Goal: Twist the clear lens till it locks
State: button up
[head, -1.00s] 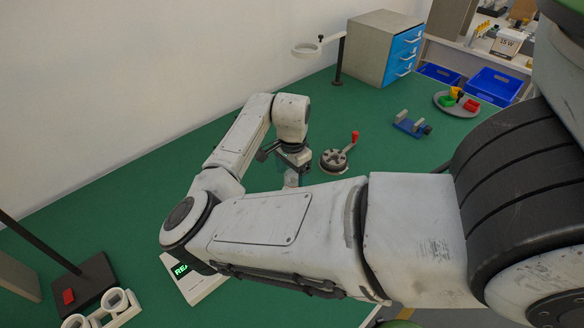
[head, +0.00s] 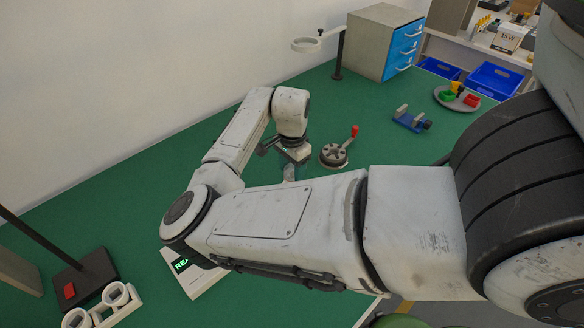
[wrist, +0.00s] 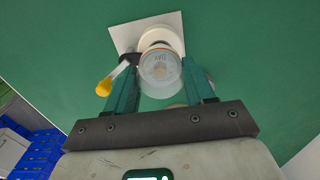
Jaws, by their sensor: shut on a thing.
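The clear lens (wrist: 160,70) is a round, see-through cap with small lettering on its face. In the wrist view it sits between the two teal fingers of my gripper (wrist: 161,82), which is shut on it. Behind it are a white round base and a white square plate (wrist: 122,36); I cannot tell whether the lens is seated on the base. In the head view my gripper (head: 290,172) points down at the green bench, and my forearm hides most of what is below it.
A yellow-tipped lever (wrist: 104,87) juts out left of the lens. In the head view, a round fixture with a red-knobbed handle (head: 335,154) stands close to the right of my gripper. A blue clamp (head: 410,120) and a ring stand (head: 338,62) are farther back. Green bench between them is clear.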

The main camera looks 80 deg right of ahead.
aim_at(292, 169)
jog(key=shift+m, duration=1.5)
jog(key=shift+f+m+b, duration=0.1)
jog(key=shift+m+b, duration=0.4)
jog(key=shift+m, duration=0.4)
jog(key=o, duration=1.1)
notch_tip(292, 169, up, 11)
jog(key=shift+f+b, duration=0.1)
jog(key=shift+b, duration=0.4)
